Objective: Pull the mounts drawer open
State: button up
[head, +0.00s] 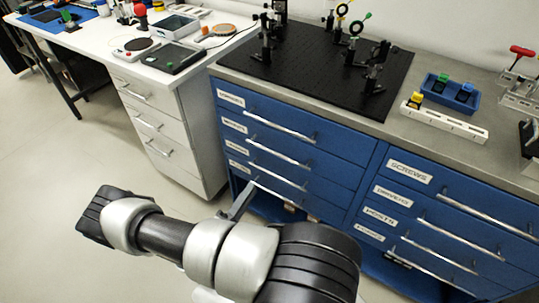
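The blue drawer cabinet (345,150) stands at the right, with two columns of drawers and long silver bar handles. The left column has several small white labels, too small to read surely, so I cannot tell which drawer is the mounts drawer. Its upper drawer fronts look flush. A grey finger-like part of my gripper (242,200) shows beyond my arm, in front of the lower left of this column, near the ends of the low handles (275,178). The rest of my gripper is hidden behind my arm. I cannot tell whether it touches a handle.
A black breadboard (320,70) with optics posts is on the cabinet top. A blue tray (450,93) and a white rack (443,121) stand to its right. A white desk with drawers (155,120) stands to the left. The floor (60,180) at left is clear.

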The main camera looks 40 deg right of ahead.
aim_at(276, 153)
jog(key=x, duration=1.7)
jog(key=shift+s+r, duration=0.1)
jog(key=shift+s, duration=0.05)
grip_shut()
